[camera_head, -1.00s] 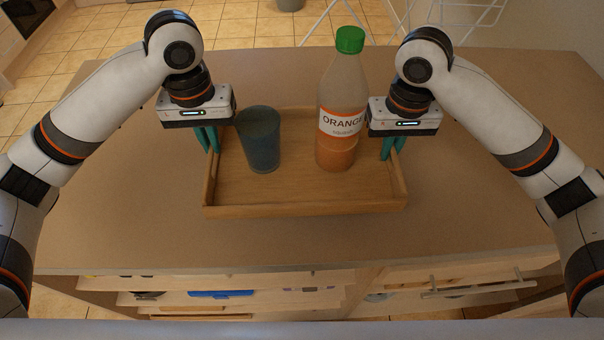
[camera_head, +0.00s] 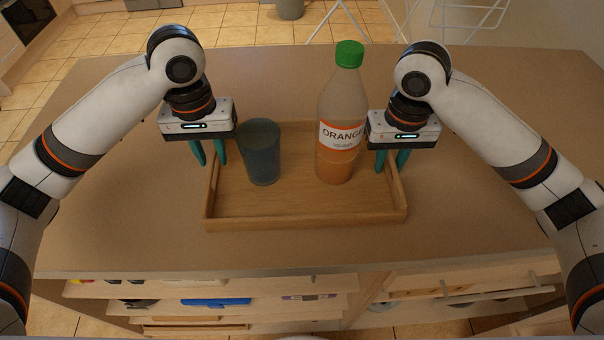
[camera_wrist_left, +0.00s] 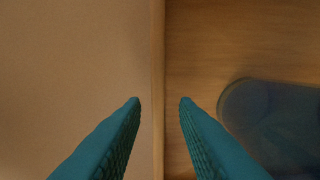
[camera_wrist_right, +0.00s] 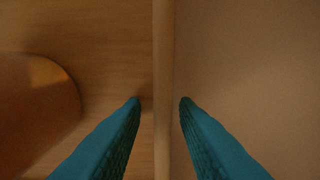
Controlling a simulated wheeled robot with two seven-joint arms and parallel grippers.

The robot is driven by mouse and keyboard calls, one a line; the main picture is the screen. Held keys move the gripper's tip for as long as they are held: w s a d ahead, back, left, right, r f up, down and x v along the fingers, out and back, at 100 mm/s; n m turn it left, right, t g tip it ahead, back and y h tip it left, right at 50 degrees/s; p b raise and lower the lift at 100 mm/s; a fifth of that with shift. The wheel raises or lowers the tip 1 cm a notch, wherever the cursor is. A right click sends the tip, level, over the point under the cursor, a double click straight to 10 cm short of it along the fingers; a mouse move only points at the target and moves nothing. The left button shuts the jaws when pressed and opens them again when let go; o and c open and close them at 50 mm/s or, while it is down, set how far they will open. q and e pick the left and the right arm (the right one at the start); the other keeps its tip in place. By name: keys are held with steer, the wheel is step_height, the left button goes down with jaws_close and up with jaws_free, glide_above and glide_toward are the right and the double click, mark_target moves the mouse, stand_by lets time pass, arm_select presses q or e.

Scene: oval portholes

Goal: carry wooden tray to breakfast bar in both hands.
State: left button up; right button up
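The wooden tray (camera_head: 300,220) lies on the brown counter top in the head view. On it stand a dark blue tumbler (camera_head: 261,155) at left and an upright orange squash bottle (camera_head: 341,110) with a green cap at right. My left gripper (camera_head: 208,160) is open, its teal fingers on either side of the tray's left wall. In the left wrist view the wall (camera_wrist_left: 157,60) runs between the fingertips with gaps. My right gripper (camera_head: 391,166) is open around the tray's right wall, which also shows between the fingertips in the right wrist view (camera_wrist_right: 163,60).
The counter top (camera_head: 130,220) is bare around the tray. Open shelves with a blue item (camera_head: 215,302) are below its front edge. Beyond the counter are a tiled floor, a grey bin (camera_head: 290,9) and a white rack (camera_head: 465,14).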

arm_select(q)
steer(key=shift+r, duration=0.15)
arm_select(e)
steer(key=shift+r, duration=0.1)
arm_select(q)
step_height(320, 180, up, 12)
arm_select(e)
step_height(320, 180, up, 12)
stand_by(0.9)
